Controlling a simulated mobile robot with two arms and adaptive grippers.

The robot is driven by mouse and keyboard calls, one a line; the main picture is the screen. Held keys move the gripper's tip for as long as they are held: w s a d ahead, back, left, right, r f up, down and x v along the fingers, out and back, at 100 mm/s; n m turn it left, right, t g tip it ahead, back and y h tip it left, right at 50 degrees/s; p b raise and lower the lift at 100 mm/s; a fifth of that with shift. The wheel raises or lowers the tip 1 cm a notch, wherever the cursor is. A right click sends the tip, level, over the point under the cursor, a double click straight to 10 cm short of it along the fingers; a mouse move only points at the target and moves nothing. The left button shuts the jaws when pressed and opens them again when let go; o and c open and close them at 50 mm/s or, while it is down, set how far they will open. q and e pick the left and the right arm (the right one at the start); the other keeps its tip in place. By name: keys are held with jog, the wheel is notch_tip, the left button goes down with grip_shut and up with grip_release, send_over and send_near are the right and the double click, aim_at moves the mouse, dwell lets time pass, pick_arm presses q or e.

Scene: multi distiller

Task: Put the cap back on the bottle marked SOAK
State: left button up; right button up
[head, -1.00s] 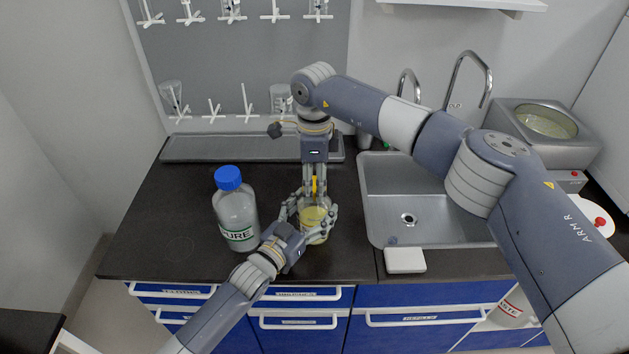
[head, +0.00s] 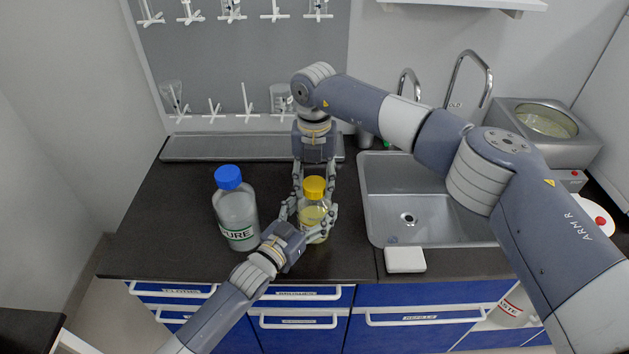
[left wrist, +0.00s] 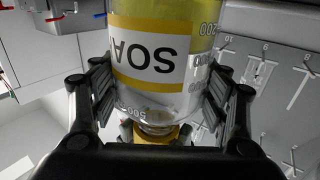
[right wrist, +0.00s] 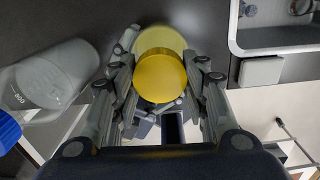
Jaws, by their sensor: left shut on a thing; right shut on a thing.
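The SOAK bottle (head: 314,216) is clear glass with yellow liquid. It stands on the dark counter, and its label (left wrist: 148,60) is upside down in the left wrist view. My left gripper (head: 307,232) is shut around the bottle's body from the front left. The yellow cap (head: 314,187) sits at the top of the bottle neck; how far it is threaded cannot be told. My right gripper (head: 315,195) points down from above, shut on the cap with a finger on either side. The cap fills the space between these fingers in the right wrist view (right wrist: 160,75).
A larger blue-capped bottle (head: 237,210), its label ending in "URE", stands close left of the grippers. The sink (head: 450,232) is to the right, with a white block (head: 405,260) at its front edge. A tray (head: 225,147) lies behind.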

jog(key=o, duration=1.2)
jog(key=shift+o, duration=0.2)
notch_tip(320, 180, up, 12)
pick_arm(q)
jog(key=o, duration=2.2)
jog(key=shift+s+a, duration=0.1)
jog(key=v, duration=1.1)
jog(key=shift+s+a, duration=0.2)
jog(key=shift+s, duration=0.1)
